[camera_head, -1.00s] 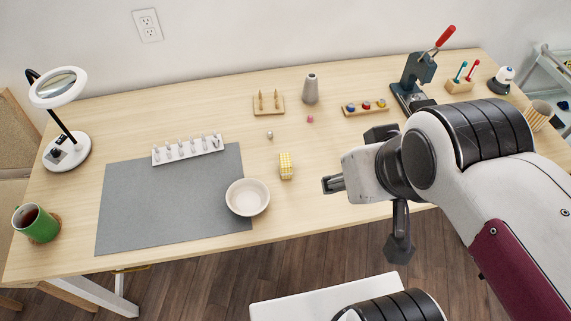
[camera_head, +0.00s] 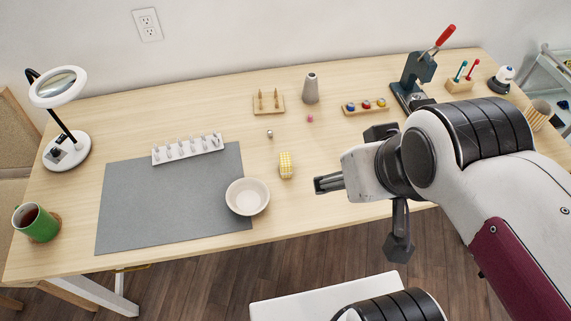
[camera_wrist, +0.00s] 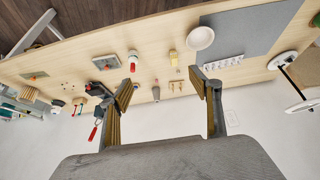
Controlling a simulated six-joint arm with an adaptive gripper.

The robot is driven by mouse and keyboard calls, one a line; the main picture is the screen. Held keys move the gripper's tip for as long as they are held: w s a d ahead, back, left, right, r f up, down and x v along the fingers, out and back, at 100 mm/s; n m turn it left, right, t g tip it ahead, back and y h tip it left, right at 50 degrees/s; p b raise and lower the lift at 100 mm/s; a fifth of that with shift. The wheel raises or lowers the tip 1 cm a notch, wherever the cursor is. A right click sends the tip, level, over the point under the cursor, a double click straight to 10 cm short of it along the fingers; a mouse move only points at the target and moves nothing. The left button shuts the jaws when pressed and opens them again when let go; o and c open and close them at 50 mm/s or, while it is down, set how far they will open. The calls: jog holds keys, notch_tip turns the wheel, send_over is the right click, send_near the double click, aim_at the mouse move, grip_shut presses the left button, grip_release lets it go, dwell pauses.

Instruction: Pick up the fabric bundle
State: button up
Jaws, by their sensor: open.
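A small yellow-and-white checked block, which looks like the fabric bundle (camera_head: 286,165), stands on the table just right of the white bowl. It also shows in the wrist view, where the bundle (camera_wrist: 174,57) is beyond the fingers, near the bowl. My gripper (camera_head: 318,185) is to the right of the bundle in the head view, apart from it. In the wrist view my gripper (camera_wrist: 164,88) has its fingers spread wide with nothing between them. The far side of the bundle is hidden.
The white bowl (camera_head: 247,197) sits on the right edge of the grey mat (camera_head: 150,215). A small metallic ball (camera_head: 270,134), a pink piece (camera_head: 310,119), a grey vase (camera_head: 311,90) and a spool stand (camera_head: 268,108) are behind the bundle. Bare table lies between bundle and gripper.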

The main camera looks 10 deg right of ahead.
jog(key=w+a+r+m+t+y, duration=0.1)
jog(key=w+a+r+t, duration=0.3)
jog(key=w, duration=0.6)
jog(key=w+a+r+m+y, duration=0.1)
jog(key=w+a+m, duration=0.1)
jog(key=w+a, duration=0.65)
jog(key=w+a+r+m+t+y, duration=0.1)
jog(key=w+a+r+t, duration=0.15)
jog(key=w, duration=1.05)
jog(key=w+a+f+m+h, duration=0.1)
jog(key=w+f+m+h, duration=0.15)
jog(key=w, duration=0.45)
notch_tip(320, 180, down, 18)
jog(key=w+d+r+m+g+h, duration=0.1)
jog(key=w+d+m+g+h, duration=0.15)
jog(key=m+h, duration=0.5)
jog(key=s+f+g+h, duration=0.2)
jog(key=s+f, duration=0.3)
jog(key=s+f+m+g+h, duration=0.1)
jog(key=s+f+g+h, duration=0.1)
jog(key=s+f, duration=0.3)
jog(key=s+f+g+h, duration=0.2)
jog(key=s+f+g, duration=0.1)
jog(key=s+f, duration=0.2)
jog(key=shift+s+a+f+m+h, duration=0.1)
jog(key=shift+s+f+m+h, duration=0.15)
jog(key=shift+s+m+h, duration=0.2)
